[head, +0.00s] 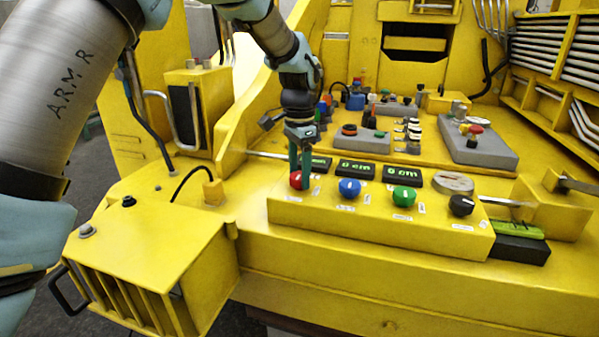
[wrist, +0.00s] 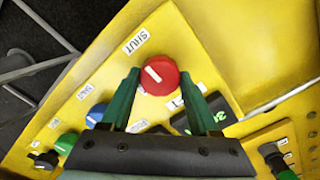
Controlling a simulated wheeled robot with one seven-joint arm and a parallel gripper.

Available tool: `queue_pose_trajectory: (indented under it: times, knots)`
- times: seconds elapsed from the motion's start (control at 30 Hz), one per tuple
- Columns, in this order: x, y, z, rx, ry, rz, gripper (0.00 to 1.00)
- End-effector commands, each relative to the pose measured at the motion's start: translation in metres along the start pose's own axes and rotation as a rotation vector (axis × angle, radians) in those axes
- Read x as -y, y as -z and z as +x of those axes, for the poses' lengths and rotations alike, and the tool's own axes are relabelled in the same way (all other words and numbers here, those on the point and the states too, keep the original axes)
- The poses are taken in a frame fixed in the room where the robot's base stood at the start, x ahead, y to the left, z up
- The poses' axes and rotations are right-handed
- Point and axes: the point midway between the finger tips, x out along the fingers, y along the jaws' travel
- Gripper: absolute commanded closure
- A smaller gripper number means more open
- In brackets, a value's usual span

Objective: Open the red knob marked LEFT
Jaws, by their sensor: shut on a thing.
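The red knob (head: 296,180) is at the left end of the yellow control box (head: 365,225). My gripper (head: 301,183) points down over it, with its green fingers around the knob. In the wrist view the red knob (wrist: 161,76) sits between the two fingertips (wrist: 160,80), one on each side. A short white mark on its top slants toward the upper left. A label reading SHUT (wrist: 137,41) is beside it, and another label on the other side is partly hidden by a finger. I cannot read LEFT anywhere.
A blue knob (head: 349,187), a green knob (head: 404,196) and a black knob (head: 461,205) stand to the right in a row. Dark displays (head: 356,169) with green digits are behind them; two read 0 cm. A yellow slatted box (head: 150,255) is at front left.

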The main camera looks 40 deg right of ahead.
Motion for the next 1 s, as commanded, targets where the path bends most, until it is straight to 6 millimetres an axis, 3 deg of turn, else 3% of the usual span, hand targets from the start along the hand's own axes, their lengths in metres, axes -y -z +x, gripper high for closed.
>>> queue_pose_trajectory:
  times: [0.03,0.37,0.67,1.0]
  knots:
    - [-0.0002,0.0001,-0.0001,0.000,0.000,0.000,0.58]
    - [-0.0003,0.0001,-0.0003,0.000,0.000,0.000,0.94]
    - [-0.0004,0.0003,-0.0004,0.000,-0.001,-0.042,0.94]
    - [-0.0002,0.0006,-0.0007,0.000,0.000,-0.270,0.94]
